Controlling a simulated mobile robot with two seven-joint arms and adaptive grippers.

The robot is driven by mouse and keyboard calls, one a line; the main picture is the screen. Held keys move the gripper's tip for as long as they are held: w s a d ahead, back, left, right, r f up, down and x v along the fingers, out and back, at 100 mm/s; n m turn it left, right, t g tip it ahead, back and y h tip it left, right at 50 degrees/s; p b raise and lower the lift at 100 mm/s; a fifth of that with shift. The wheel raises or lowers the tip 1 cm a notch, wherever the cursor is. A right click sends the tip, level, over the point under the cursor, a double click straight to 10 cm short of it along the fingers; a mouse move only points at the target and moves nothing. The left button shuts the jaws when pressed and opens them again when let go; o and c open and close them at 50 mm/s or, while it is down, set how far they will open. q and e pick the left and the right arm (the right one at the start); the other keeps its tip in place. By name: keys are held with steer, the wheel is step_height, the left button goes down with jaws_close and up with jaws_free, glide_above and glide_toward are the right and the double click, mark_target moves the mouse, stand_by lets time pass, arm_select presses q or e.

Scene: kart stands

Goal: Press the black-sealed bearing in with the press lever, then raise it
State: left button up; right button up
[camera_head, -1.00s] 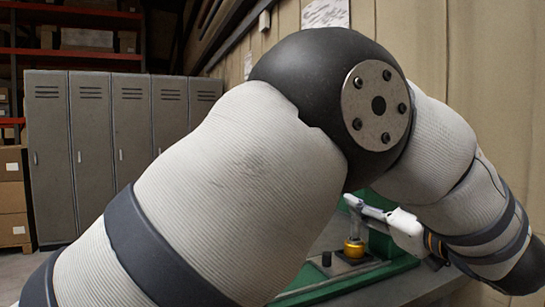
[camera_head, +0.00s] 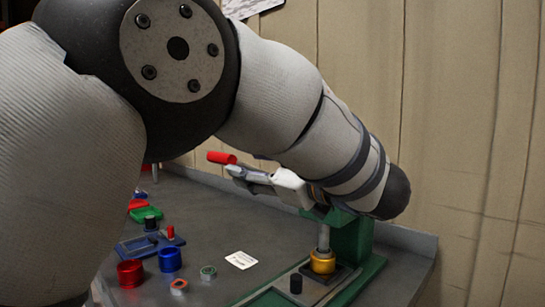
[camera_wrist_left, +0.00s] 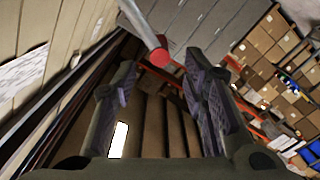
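The green arbor press (camera_head: 352,240) stands at the right end of the bench, its upper part partly hidden behind my left arm. Its ram (camera_head: 324,238) is over a gold cup-shaped part (camera_head: 322,263) on the press base. I cannot make out a black-sealed bearing there. The press lever's red grip (camera_head: 221,158) shows just beyond my left gripper (camera_head: 238,174). In the left wrist view the lever's red end (camera_wrist_left: 158,57) lies near the fingertips of that gripper (camera_wrist_left: 160,80), whose fingers are apart with nothing held between them. My right gripper is not in view.
A red ring (camera_head: 130,273), a blue ring (camera_head: 170,259), an orange ring (camera_head: 179,287) and a grey-green ring (camera_head: 208,272) sit on the bench (camera_head: 215,225) near a white card (camera_head: 241,260). My arm covers the left side.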

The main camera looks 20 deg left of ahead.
arm_select(q)
steer(key=x, duration=1.1)
steer(key=shift+c, duration=0.4)
jaws_close()
